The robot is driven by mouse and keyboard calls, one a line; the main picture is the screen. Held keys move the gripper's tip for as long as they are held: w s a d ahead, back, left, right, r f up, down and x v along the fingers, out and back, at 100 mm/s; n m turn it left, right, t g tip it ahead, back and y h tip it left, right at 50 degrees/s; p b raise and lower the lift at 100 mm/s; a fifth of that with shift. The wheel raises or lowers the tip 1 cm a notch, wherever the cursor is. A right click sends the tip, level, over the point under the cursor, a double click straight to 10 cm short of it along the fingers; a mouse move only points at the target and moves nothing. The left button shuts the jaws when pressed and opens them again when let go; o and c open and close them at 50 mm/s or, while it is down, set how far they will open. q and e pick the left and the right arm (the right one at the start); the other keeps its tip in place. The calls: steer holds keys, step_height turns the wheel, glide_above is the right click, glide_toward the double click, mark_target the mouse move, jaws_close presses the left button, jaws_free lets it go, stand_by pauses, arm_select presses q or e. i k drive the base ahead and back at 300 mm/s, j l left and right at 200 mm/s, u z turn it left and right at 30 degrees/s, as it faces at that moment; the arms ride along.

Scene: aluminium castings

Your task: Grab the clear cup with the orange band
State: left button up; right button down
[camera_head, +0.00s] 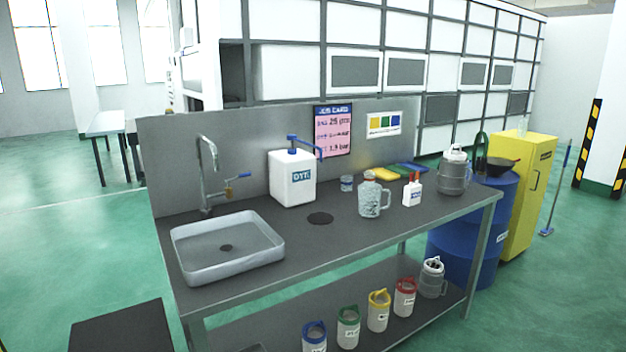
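A clear, textured mug-like vessel (371,200) with a side handle stands upright on the grey bench, right of its middle. A small orange-red part shows at its top; I cannot tell whether this is a band or a lid. A smaller clear cup (347,184) with bluish marking stands just behind it to the left; no orange band is discernible on it. Neither of my grippers is in view.
The bench (330,238) holds a sink (226,248), a white pump canister (293,180), a white bottle with red tips (412,192) and a grey jug (453,176). Coloured-lid containers stand on the lower shelf. The bench front before the clear vessel is free.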

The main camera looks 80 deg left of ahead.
mark_target(369, 176)
steer(key=u, duration=2.35)
steer(key=i+l+z, duration=0.35)
steer(key=i+z, duration=0.15)
steer(key=i, duration=0.35)
steer(key=i+z, duration=0.45)
steer(key=i, duration=0.4)
steer(key=i+z, duration=0.1)
steer(key=i, duration=1.3)
steer(key=i+u, duration=0.45)
steer(key=i+l+u, duration=0.15)
steer(key=i+u, duration=0.25)
steer(key=k, duration=0.05)
